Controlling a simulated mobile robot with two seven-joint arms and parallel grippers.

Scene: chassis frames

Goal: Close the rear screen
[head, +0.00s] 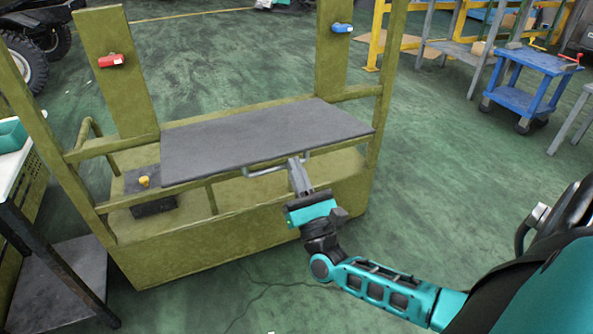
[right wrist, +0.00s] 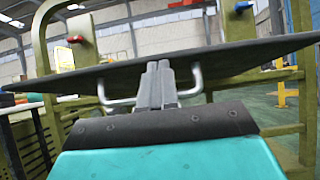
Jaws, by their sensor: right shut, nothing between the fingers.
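The rear screen is a flat dark grey panel (head: 255,132) in the olive chassis frame (head: 240,225). It lies tilted, close to horizontal, with a pale metal handle (head: 262,172) on its near edge. In the right wrist view the panel (right wrist: 235,60) appears nearly edge-on, with the handle (right wrist: 195,82) showing on both sides of the fingers. My right gripper (head: 295,162) is shut and empty, its fingertips at the handle and the panel's near edge. Whether they touch is unclear. The right wrist view also shows the shut fingers (right wrist: 158,75). My left gripper is out of view.
Two uprights carry a red catch (head: 111,60) and a blue catch (head: 342,28). A dark box with a yellow knob (head: 144,182) sits inside the frame at left. A dark-legged table (head: 45,245) stands at left, a blue cart (head: 530,75) at back right. Green floor right of the frame is clear.

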